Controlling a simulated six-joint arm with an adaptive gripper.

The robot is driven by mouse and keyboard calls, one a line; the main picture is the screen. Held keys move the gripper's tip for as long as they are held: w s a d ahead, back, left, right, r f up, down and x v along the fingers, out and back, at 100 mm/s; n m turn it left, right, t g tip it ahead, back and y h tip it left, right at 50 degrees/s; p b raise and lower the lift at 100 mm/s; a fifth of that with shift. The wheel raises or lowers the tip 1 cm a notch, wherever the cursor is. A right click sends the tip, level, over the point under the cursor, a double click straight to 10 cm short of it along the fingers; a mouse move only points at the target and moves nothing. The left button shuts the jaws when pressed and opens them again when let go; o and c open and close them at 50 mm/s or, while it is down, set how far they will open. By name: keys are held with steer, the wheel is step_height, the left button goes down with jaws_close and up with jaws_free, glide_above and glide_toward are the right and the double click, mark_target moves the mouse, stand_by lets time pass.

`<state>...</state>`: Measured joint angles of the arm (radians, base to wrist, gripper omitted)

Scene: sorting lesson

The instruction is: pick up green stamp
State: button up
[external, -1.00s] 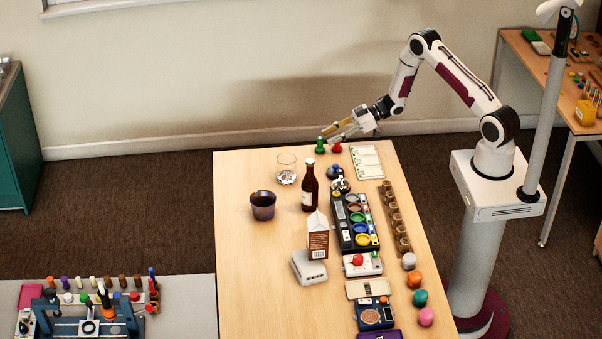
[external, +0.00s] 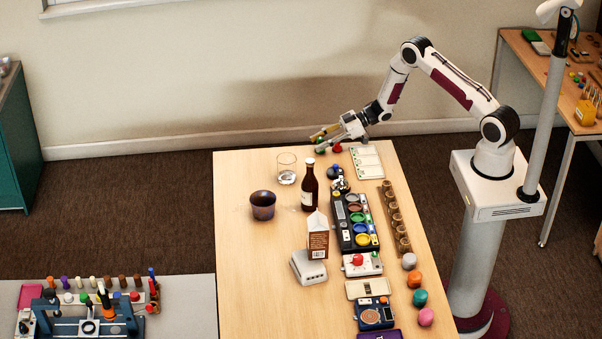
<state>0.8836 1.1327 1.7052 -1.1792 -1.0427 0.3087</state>
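The green stamp (external: 320,152) stands at the far edge of the table; only its lower part shows, as my gripper covers its top. My gripper (external: 314,142) is low over it, reaching in from the right. Its two fingers, one yellowish and one grey, are apart, so it looks open. Whether the stamp's handle lies between the fingers or they touch it is too small to tell. The red stamp (external: 337,148) stands just right of the green one, under the gripper.
A white card sheet (external: 367,163) lies to the right. A tray of coloured pads (external: 345,239) and a carton (external: 318,243) are farther forward. The table's left side is mostly clear.

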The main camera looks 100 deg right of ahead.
mark_target(320, 138)
stand_by(0.3)
jaws_close()
steer(key=shift+r, duration=0.2)
steer(key=shift+r, duration=4.8)
